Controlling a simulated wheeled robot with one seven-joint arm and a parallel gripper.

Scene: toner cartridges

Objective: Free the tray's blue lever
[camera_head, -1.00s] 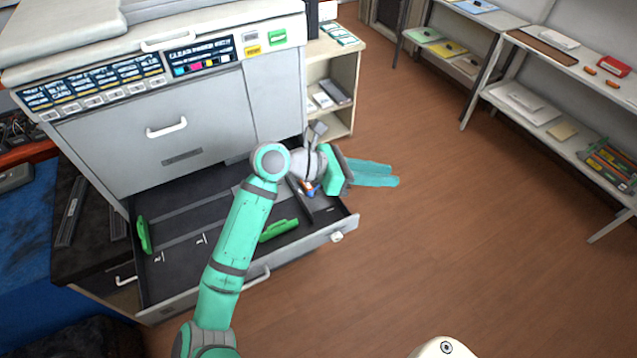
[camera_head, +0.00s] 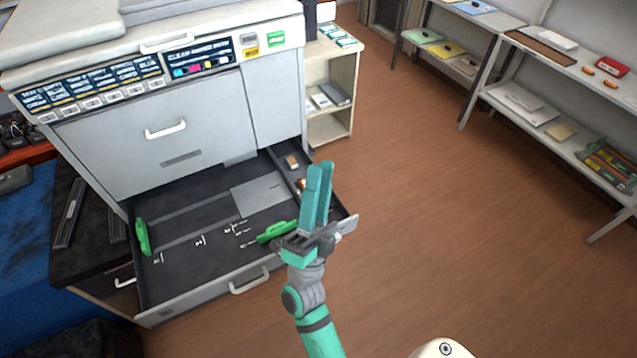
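The tray (camera_head: 200,285) is a dark, pulled-out drawer with a grey front below the copier. A green guide (camera_head: 143,237) stands at its left side, and another green guide (camera_head: 275,232) lies near its front right. I cannot make out a blue lever; my gripper covers part of the tray's right side. My gripper (camera_head: 321,167) is over the tray's right front corner, its two teal fingers pointing up in the picture. The fingers look close together with nothing visible between them, but the angle does not show whether they are shut.
A small orange-brown part (camera_head: 292,161) sits in the narrow channel along the tray's right side. The copier (camera_head: 160,130) rises behind the tray. A low cabinet (camera_head: 345,75) stands to its right. The brown floor (camera_head: 440,220) right of the tray is clear.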

